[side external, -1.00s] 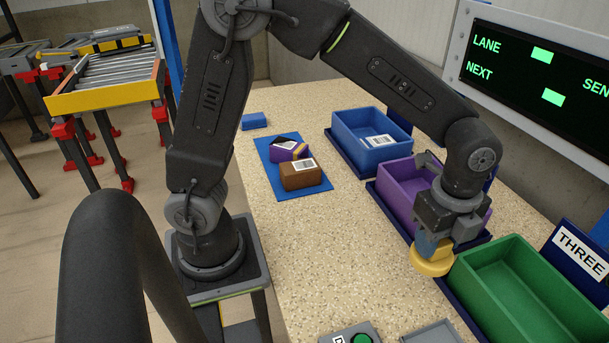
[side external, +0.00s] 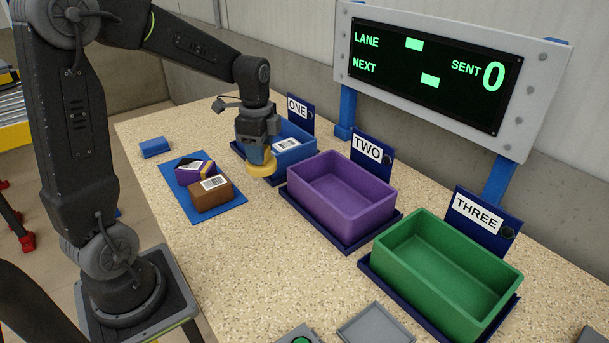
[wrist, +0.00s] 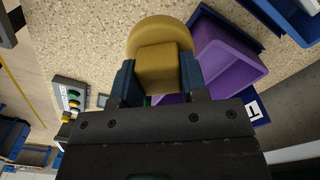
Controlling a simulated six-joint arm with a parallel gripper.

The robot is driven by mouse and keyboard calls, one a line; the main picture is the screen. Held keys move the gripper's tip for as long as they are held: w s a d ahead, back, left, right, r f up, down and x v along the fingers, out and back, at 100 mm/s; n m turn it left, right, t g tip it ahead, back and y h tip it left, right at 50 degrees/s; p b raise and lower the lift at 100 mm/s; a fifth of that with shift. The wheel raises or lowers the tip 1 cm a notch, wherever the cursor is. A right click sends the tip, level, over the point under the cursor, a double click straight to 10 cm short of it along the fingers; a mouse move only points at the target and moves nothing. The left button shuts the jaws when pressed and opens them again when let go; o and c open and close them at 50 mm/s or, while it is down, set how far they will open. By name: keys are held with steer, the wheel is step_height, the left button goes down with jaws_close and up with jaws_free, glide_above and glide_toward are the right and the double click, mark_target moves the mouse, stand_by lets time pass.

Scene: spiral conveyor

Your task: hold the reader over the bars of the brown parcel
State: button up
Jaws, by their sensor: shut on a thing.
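The brown parcel (side external: 211,196) lies on a blue mat with its white barred label (side external: 214,183) facing up. My gripper (side external: 258,150) is shut on the yellow reader (side external: 262,166) and holds it in front of the blue bin, to the right of the brown parcel and apart from it. In the wrist view the reader (wrist: 160,55) sits between the two blue fingers of my gripper (wrist: 158,82). The brown parcel is not in the wrist view.
A purple parcel (side external: 190,176) lies behind the brown one on the blue mat (side external: 232,205). The blue bin (side external: 298,131) holds a labelled parcel. Purple (side external: 340,205) and green (side external: 440,275) bins stand to the right. A small blue block (side external: 155,147) lies at the back left.

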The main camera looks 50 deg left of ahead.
steer(key=s+a+n, duration=0.4)
steer(key=s+a, duration=0.4)
steer(key=a, duration=0.3)
glide_above(214, 182)
steer(key=shift+f, duration=3.25)
step_height(214, 182, up, 7)
steer(key=o, duration=0.3)
steer(key=c, duration=0.3)
